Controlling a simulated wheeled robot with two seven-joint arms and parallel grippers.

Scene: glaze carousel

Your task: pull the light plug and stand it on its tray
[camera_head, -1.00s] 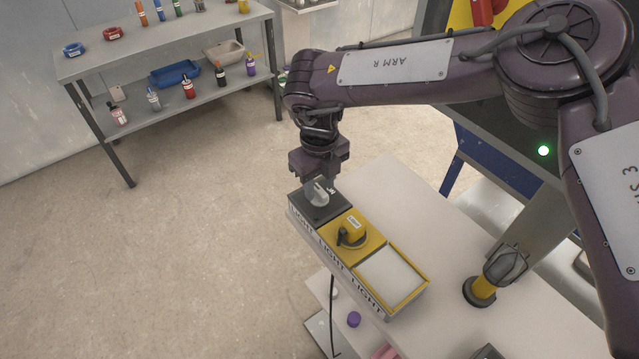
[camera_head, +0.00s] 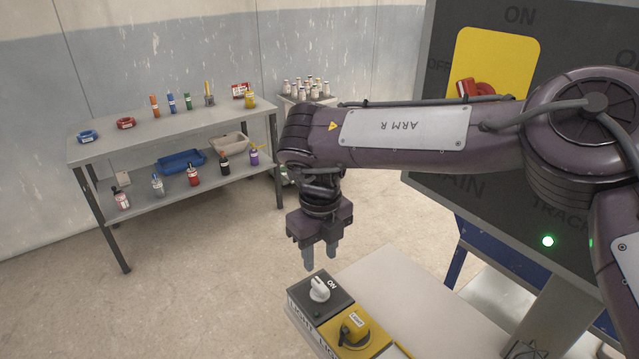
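The light plug (camera_head: 353,328), yellow with a dark handle and a LIGHT label, sits in the yellow middle section of the light box (camera_head: 310,326). The plug's tray lies at the box's near end, and only a yellow edge of it (camera_head: 402,351) shows at the bottom of the picture. My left gripper is out of view.
A light table (camera_head: 395,288) extends right of the box, its visible top mostly clear. A dark panel with a yellow plate (camera_head: 510,58), red handle and green lamp (camera_head: 548,241) stands at right. A two-level shelf (camera_head: 180,135) with bottles and trays is at far left.

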